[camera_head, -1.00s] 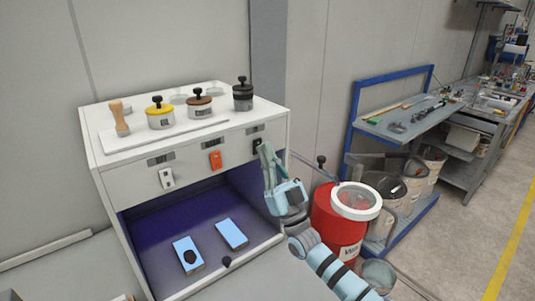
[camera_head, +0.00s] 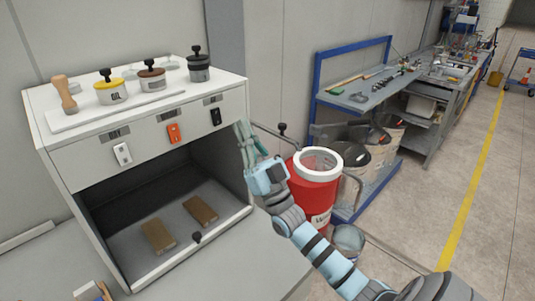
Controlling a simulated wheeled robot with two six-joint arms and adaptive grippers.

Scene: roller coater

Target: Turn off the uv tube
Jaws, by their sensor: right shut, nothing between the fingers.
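The white cabinet (camera_head: 62,156) has an open front. Its inside is grey and unlit by any violet glow, and the UV tube itself is hidden from this view. On the front panel are a white switch (camera_head: 122,154), an orange switch (camera_head: 173,133) and a black switch (camera_head: 215,116). My right gripper (camera_head: 242,130) is shut and empty, to the right of the black switch by the cabinet's right front corner. I cannot tell whether it touches the cabinet. My left gripper is not in view.
Two brown blocks (camera_head: 158,236) lie inside the cabinet. A wooden-handled tool (camera_head: 65,94) and several lidded pots, including a yellow-topped one (camera_head: 110,92), stand on top. A red drum (camera_head: 313,190) is right of my gripper, near a blue-framed bench (camera_head: 355,100).

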